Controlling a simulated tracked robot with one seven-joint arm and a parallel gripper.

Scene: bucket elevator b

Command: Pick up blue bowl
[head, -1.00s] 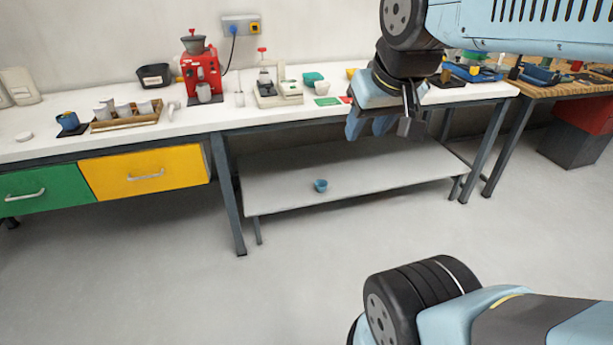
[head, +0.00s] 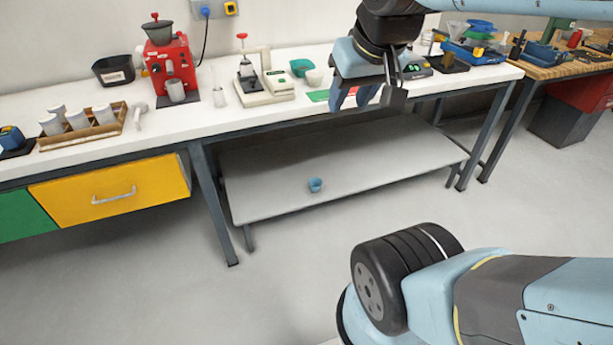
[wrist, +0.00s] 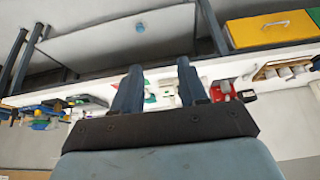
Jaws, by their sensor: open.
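A small blue bowl (head: 315,185) sits upright on the grey lower shelf (head: 270,200) under the white bench, near the shelf's front edge. It also shows in the wrist view as a small blue spot (wrist: 140,27) near the top, beyond the fingers. My gripper (head: 367,100) is open and empty. It hangs in front of the bench top, above and to the right of the bowl and well apart from it. Its two fingers (wrist: 160,88) stand spread in the wrist view, with nothing between them in their grasp.
The white bench top (head: 215,118) above the shelf holds a red coffee machine (head: 172,62), a scale, a teal bowl (head: 301,67) and a wooden tray with several cups. Bench legs (head: 212,205) flank the shelf. A yellow drawer (head: 110,193) is at left.

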